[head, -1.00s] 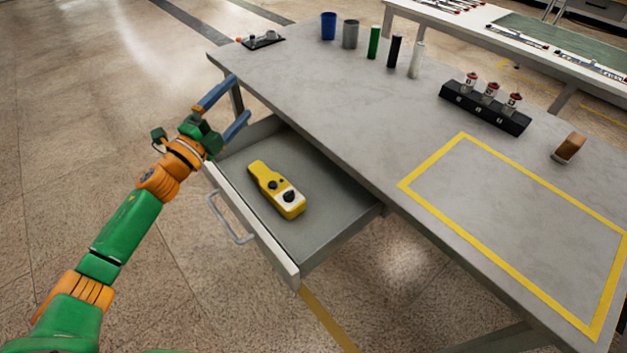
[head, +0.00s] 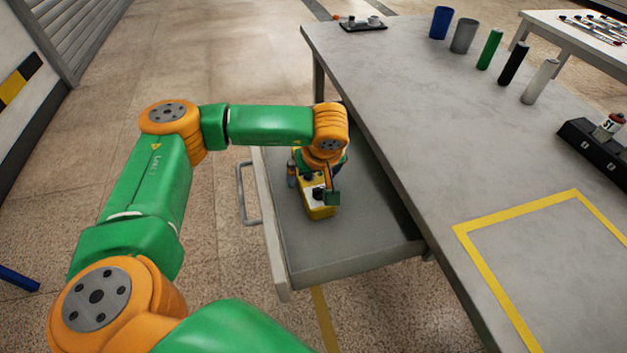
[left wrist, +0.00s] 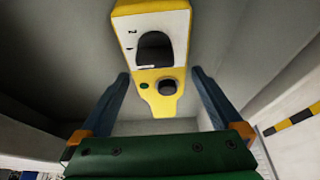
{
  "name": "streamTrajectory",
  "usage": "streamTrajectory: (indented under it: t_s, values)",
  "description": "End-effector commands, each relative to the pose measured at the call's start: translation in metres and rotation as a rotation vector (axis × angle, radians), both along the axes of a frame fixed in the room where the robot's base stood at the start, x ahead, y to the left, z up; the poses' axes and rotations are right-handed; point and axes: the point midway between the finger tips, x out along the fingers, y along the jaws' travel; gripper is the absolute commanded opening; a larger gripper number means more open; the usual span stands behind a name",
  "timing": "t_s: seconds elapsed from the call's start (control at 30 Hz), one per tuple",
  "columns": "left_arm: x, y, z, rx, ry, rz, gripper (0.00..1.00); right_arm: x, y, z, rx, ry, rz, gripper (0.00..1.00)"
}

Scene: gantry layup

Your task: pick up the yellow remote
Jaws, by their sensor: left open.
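The yellow remote (head: 320,212) lies in the open grey drawer (head: 276,250), partly hidden by my left gripper and wrist in the head view. My left gripper (head: 318,182) points down into the drawer over the remote. The open left gripper (left wrist: 160,75) has one blue finger on each side of the remote's narrower part. A gap shows on both sides. My right gripper is not in view.
The grey table (head: 400,110) stands right of the drawer, its edge close to my left wrist. A yellow taped outline (head: 520,207) marks its top. Several cups and cylinders, including a blue cup (head: 441,22), stand toward the back. Bare drawer floor lies in front of the remote.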

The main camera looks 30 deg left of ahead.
Motion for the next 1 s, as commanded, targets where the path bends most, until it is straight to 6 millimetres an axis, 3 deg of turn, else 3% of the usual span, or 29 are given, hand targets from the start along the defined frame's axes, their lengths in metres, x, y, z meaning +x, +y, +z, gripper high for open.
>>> streamTrajectory:
  t_s: [0.23,0.6,0.87,1.0]
  values:
    - [0.001,0.001,-0.003,-0.001,0.000,0.001,0.97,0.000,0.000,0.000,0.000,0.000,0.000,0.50]
    - [0.001,0.001,-0.003,-0.003,0.000,0.001,0.00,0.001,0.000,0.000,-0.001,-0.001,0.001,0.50]
    - [0.001,0.001,-0.001,-0.002,-0.001,0.001,0.00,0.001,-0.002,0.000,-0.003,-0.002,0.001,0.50]
    - [0.001,0.001,0.014,-0.003,-0.004,0.002,0.00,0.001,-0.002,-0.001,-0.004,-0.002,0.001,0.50]
